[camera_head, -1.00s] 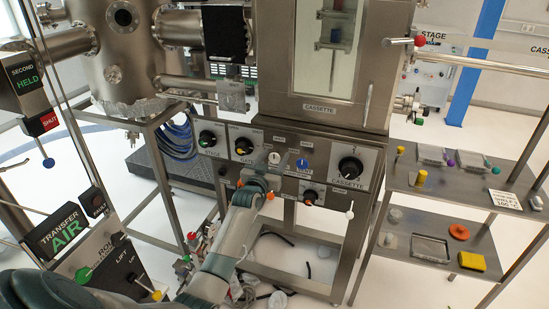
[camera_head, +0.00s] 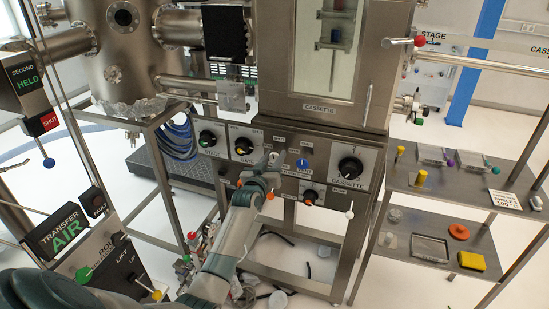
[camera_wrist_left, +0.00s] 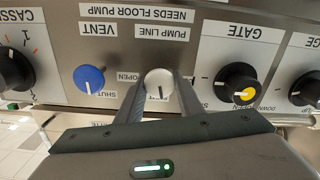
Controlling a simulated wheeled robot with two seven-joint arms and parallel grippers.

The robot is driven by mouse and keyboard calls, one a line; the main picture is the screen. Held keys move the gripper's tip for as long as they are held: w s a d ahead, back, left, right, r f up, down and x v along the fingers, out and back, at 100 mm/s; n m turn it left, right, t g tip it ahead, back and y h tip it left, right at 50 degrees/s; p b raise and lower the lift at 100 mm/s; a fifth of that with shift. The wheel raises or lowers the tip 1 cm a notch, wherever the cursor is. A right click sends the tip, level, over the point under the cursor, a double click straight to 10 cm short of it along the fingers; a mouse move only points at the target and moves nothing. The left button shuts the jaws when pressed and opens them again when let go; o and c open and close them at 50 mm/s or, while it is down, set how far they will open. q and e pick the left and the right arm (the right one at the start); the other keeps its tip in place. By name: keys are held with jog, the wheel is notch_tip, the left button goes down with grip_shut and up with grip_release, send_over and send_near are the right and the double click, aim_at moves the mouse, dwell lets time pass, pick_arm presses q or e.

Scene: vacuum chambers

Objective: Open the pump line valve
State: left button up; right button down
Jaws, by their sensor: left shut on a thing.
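The pump line valve is a white round knob (camera_wrist_left: 159,84) on the grey front panel, under the PUMP LINE label in the upside-down left wrist view. My left gripper (camera_wrist_left: 158,95) has its two fingers on either side of the knob and is shut on it. An OPEN label is beside the knob, partly behind a finger. The lettering below the knob is mostly hidden. In the head view my left gripper (camera_head: 272,170) reaches the panel from below and hides most of the knob. My right gripper is not in view.
The blue vent knob (camera_wrist_left: 89,79) and black gate knob (camera_wrist_left: 237,86) flank the valve closely. The cassette knob (camera_head: 350,168) is further right in the head view. A shelf with small items (camera_head: 463,190) stands at the right. An open steel frame is below the panel.

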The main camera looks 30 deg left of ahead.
pick_arm(q)
jog(key=n, duration=0.8)
jog(key=shift+a+f, duration=0.1)
jog(key=n, duration=0.3)
jog(key=shift+n+p, duration=0.4)
jog(key=shift+f+n, duration=0.15)
jog(key=shift+n, duration=1.75)
jog(key=o, duration=1.1)
jog(key=shift+c, duration=0.2)
jog(key=shift+s, duration=0.2)
